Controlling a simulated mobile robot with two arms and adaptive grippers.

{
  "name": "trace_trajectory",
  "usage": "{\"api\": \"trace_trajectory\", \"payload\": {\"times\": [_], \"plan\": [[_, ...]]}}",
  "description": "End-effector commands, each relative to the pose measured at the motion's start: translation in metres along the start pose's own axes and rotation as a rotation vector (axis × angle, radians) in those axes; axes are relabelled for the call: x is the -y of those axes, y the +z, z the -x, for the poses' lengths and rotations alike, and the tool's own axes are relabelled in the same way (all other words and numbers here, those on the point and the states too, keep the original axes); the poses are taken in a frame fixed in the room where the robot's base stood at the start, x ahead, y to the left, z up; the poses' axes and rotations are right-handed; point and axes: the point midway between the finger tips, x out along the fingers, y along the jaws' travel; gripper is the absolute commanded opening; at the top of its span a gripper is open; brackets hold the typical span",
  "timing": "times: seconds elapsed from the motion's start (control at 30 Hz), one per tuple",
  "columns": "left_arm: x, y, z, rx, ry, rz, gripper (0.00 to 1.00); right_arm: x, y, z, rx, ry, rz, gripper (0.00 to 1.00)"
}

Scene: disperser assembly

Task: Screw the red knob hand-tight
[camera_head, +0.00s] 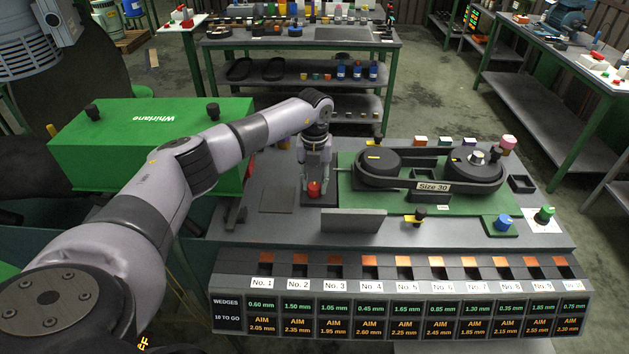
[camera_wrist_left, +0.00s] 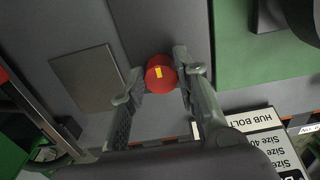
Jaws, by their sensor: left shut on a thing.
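The red knob (camera_head: 314,188) stands on a dark pad at the left of the green plate, below my left gripper (camera_head: 316,182). In the left wrist view the red knob (camera_wrist_left: 160,73), with a yellow mark on top, sits between the two fingertips of my left gripper (camera_wrist_left: 160,84). The fingers are closed on its sides. What lies under the knob is hidden. My right gripper is not in view.
A green plate (camera_head: 360,223) carries two dark pulleys with a belt labelled Size 30. A green Whirlane cover (camera_head: 150,145) lies at the left. A grey upright plate (camera_head: 353,222) stands in front. Wedge slots and a display panel (camera_head: 400,315) line the front edge.

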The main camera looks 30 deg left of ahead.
Motion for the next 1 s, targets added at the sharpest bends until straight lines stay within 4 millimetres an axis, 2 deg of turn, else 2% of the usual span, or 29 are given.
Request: {"api": "trace_trajectory", "payload": {"times": [0.23,0.63,1.0], "plan": [[0.0,0.0,0.001,0.001,-0.001,0.0,0.01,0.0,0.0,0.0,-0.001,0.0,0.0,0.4],[0.001,0.001,-0.001,0.002,-0.001,-0.082,0.01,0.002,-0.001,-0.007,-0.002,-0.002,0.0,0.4],[0.002,0.001,-0.002,0.003,0.0,-0.383,0.01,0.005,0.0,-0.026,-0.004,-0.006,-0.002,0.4]]}}
